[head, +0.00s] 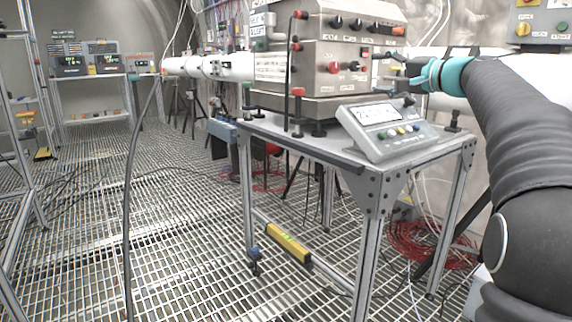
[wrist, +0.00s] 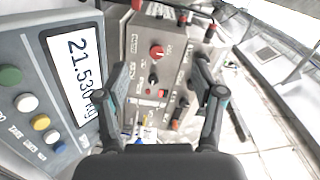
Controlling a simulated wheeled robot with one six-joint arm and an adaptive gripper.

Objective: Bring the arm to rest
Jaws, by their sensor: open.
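My gripper (head: 388,70) is open at the end of my black-sleeved arm, near the front of the steel instrument box on the metal table. In the wrist view my gripper (wrist: 160,66) shows its two dark fingers spread apart with nothing held between them. The box's panel (wrist: 158,88), with a red knob and small switches, lies beyond the fingers. I cannot tell the exact gap between the fingertips and the panel.
A grey display console (head: 380,128) with coloured buttons sits on the table (head: 300,140) below my gripper; its screen (wrist: 76,68) is close on the left in the wrist view. A yellow level (head: 288,243) lies lower down. Grated floor (head: 185,240) is open at left.

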